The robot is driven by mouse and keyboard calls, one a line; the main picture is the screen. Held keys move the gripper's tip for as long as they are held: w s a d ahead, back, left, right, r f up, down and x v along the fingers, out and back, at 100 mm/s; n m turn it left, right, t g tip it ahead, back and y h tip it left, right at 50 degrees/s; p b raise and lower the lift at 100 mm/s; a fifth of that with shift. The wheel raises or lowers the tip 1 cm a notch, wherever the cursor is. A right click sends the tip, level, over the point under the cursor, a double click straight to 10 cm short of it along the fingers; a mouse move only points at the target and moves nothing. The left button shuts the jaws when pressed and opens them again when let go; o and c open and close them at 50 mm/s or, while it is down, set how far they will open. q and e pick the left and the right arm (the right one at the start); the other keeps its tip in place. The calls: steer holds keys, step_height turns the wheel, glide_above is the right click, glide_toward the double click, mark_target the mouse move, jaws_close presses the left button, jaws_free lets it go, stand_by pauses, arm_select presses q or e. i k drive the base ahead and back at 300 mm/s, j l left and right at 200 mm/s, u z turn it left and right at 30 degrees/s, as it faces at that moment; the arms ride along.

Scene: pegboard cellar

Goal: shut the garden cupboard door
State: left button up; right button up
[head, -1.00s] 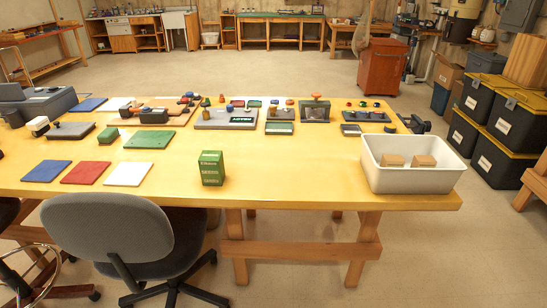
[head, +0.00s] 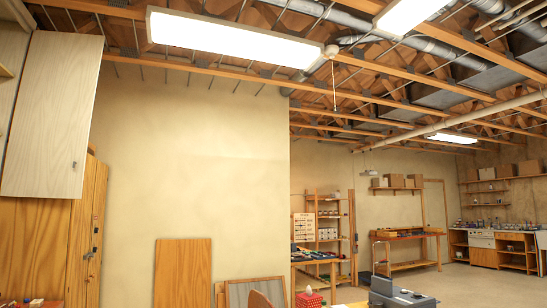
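At the left edge of the head view a pale wood-grain cupboard door (head: 52,115) with a small dark handle near its lower right corner shows high up. It appears to stand out at an angle from a pale panel beside it, but I cannot be sure how far open it is. Below and behind it is an orange-brown wooden cabinet (head: 38,245) with dark latch fittings at its right side. No label shows, so I cannot tell which one is the garden cupboard. Neither of my grippers is in view.
A plain wooden panel (head: 182,272) leans against the beige wall. A framed board (head: 256,292) and a red box (head: 308,299) are near the bottom. Shelving (head: 328,235) and a workbench (head: 408,235) stand farther back. Open floor (head: 470,285) shows at lower right.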

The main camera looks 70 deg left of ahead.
mark_target(50, 129)
steer(key=j+u, duration=0.4)
steer(key=i+j+u, duration=0.2)
steer(key=j+u, duration=0.15)
steer(key=j, duration=0.2)
steer(key=i+j+u, duration=0.2)
steer(key=j+u, duration=0.2)
steer(key=i+j+u, duration=0.25)
steer(key=j+u, duration=0.15)
steer(key=i+j+u, duration=0.5)
steer(key=u, duration=0.25)
steer(key=i+j+u, duration=0.3)
steer(key=i, duration=0.55)
steer(key=i+l+u, duration=0.25)
steer(key=i, duration=0.6)
steer(key=i+l+u, duration=0.1)
steer(key=i+u, duration=0.35)
steer(key=i+l+u, duration=0.25)
steer(key=i+u, duration=0.2)
steer(key=i, duration=0.15)
steer(key=i+l+u, duration=0.45)
